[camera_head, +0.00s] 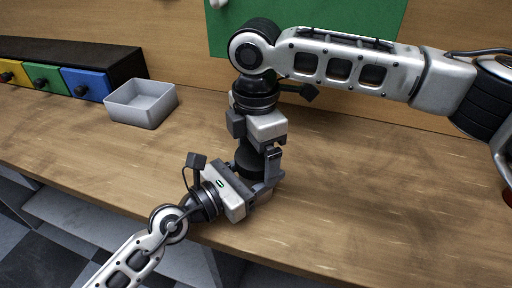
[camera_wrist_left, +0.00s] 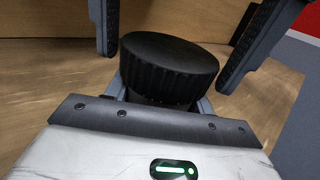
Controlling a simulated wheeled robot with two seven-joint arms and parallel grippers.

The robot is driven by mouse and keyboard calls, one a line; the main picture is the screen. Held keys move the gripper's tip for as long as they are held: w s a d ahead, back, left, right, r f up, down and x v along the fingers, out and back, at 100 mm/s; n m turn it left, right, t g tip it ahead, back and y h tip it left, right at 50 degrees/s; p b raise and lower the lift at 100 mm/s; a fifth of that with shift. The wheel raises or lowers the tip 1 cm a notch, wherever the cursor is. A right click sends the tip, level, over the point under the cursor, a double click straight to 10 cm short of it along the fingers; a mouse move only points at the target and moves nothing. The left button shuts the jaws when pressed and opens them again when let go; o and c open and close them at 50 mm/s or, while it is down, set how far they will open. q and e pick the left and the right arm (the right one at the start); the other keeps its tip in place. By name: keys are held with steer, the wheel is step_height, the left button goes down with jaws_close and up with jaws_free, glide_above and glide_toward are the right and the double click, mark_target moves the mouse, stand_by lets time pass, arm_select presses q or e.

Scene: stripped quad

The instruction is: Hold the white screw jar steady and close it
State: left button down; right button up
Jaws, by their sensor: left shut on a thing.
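A black ribbed lid (camera_wrist_left: 168,68) shows in the left wrist view, with the jar body under it hidden by my left gripper. In the head view the dark lid (camera_head: 247,163) shows between the two grippers. My left gripper (camera_head: 262,181) is shut on the jar, its fingers on both sides below the lid. My right gripper (camera_head: 254,154) points down from above. Its two fingers stand wide apart on either side of the lid in the left wrist view, with gaps to the lid. No white jar wall can be made out.
A grey open bin (camera_head: 141,104) stands on the wooden bench (camera_head: 370,210) at the left. A dark drawer unit (camera_head: 62,62) with yellow, green and blue fronts is behind it. A green board (camera_head: 330,20) hangs on the back wall. The bench right of the grippers is clear.

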steer(key=c, duration=0.9)
steer(key=shift+m, duration=0.9)
steer(key=o, duration=1.2)
steer(key=shift+c, duration=0.2)
steer(key=shift+r, duration=0.15)
step_height(320, 180, up, 12)
